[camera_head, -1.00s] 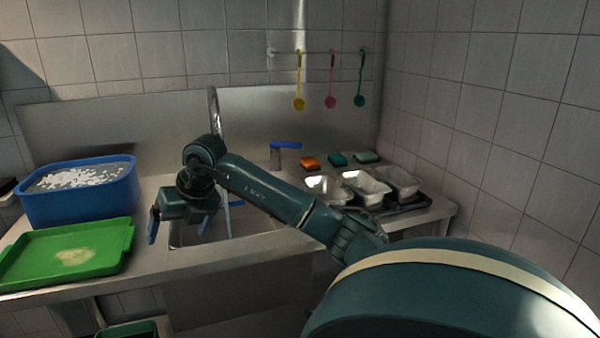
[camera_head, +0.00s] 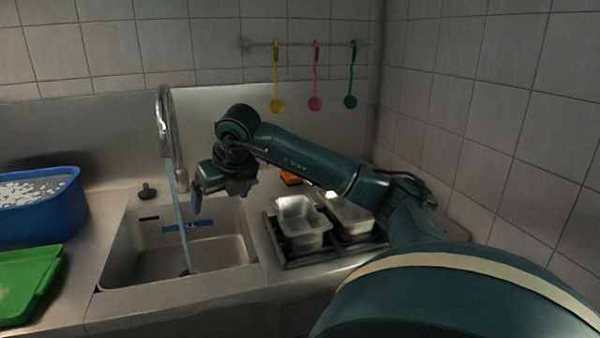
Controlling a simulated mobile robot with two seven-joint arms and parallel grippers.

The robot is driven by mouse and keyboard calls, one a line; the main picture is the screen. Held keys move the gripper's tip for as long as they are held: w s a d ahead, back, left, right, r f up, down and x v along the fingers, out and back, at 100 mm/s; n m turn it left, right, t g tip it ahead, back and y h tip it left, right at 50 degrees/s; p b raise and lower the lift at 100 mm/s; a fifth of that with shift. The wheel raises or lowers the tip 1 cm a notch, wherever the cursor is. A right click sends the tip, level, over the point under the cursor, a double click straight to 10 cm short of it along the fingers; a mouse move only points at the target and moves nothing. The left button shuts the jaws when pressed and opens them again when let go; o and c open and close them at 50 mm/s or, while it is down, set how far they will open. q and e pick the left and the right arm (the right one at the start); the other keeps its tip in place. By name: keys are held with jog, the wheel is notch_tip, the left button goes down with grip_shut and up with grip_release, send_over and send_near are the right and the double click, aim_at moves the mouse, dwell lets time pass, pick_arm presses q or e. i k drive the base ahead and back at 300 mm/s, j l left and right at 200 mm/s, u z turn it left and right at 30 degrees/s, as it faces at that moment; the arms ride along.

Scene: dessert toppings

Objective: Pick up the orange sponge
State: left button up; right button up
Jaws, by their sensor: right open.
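The orange sponge (camera_head: 290,178) lies on the counter behind the metal pans, partly hidden by my right arm. My right gripper (camera_head: 212,195) is above the right part of the sink, to the left of the sponge and apart from it. It is open, with a blue finger pointing down, and nothing shows between its fingers. My left gripper is not in view.
Metal pans (camera_head: 303,225) sit in a dark rack right of the sink (camera_head: 130,262). Water runs from the faucet (camera_head: 163,120). A blue tub (camera_head: 45,222) and green tray (camera_head: 25,280) are at left. Ladles (camera_head: 277,105) hang on the back wall.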

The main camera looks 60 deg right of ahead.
aim_at(290, 179)
jog(key=l, duration=0.95)
jog(key=i+l, duration=0.1)
jog(key=l, duration=0.9)
